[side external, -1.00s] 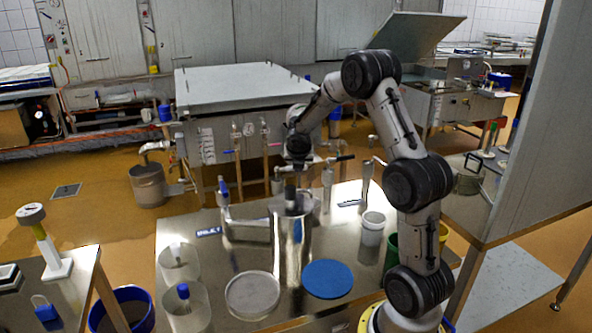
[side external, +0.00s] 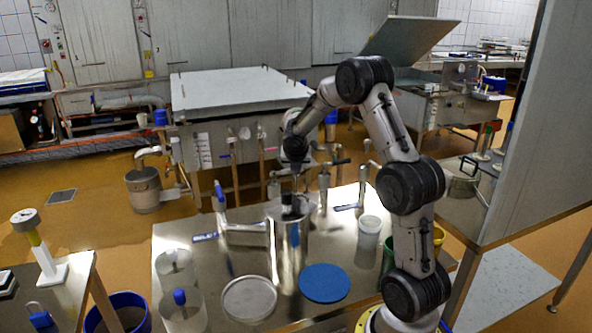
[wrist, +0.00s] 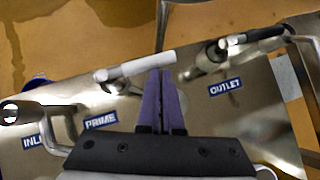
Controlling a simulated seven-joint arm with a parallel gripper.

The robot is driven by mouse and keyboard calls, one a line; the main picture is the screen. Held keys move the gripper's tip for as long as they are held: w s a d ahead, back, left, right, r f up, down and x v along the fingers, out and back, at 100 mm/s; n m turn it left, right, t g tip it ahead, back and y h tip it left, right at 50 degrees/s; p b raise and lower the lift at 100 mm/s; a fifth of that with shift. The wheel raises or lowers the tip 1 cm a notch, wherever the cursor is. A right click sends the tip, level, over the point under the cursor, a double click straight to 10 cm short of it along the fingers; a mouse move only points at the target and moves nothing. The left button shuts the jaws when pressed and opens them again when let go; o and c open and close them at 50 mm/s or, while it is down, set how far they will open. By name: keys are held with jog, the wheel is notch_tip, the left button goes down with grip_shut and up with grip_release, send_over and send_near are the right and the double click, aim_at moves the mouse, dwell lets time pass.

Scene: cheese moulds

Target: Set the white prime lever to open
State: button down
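The white prime lever (wrist: 140,69) lies nearly level in the wrist view, running right and slightly up from its metal valve (wrist: 112,84). The blue PRIME label (wrist: 100,121) is below it. My gripper (wrist: 161,72) has its purple fingers drawn close together, with only a thin line between them and nothing visible in the gap. The fingertips are by the lever's free right end, on its lower side in the picture; I cannot tell whether they touch it. In the side view I cannot make out the white lever clearly near my wrist.
The black outlet lever (wrist: 252,36) is close on the right, above the OUTLET label (wrist: 226,88). It also shows in the side view (side external: 341,162). A blue-handled lever (side external: 219,192) stands at left. A blue disc (side external: 324,283) and a clear round dish (side external: 249,297) occupy the bench front.

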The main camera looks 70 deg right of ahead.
jog(key=shift+s, duration=0.1)
jog(key=s+a+r, duration=0.7)
jog(key=r, duration=0.2)
jog(key=s+a+r+m+t+y, duration=0.15)
jog(key=a+r, duration=0.25)
jog(key=a, duration=0.4)
jog(key=w+a+r+m+t, duration=0.15)
jog(key=a+r, duration=0.25)
jog(key=a, duration=0.5)
jog(key=s+a+f+m+y, duration=0.2)
jog(key=s+a+f+m, duration=0.1)
jog(key=s+a+m, duration=0.4)
jog(key=s+a+f+m+y, duration=0.3)
jog(key=s+a+m, duration=0.4)
jog(key=m, duration=0.5)
jog(key=shift+s+f+m+g+y, duration=0.3)
jog(key=shift+s+f+m+y, duration=0.1)
jog(key=shift+s, duration=0.35)
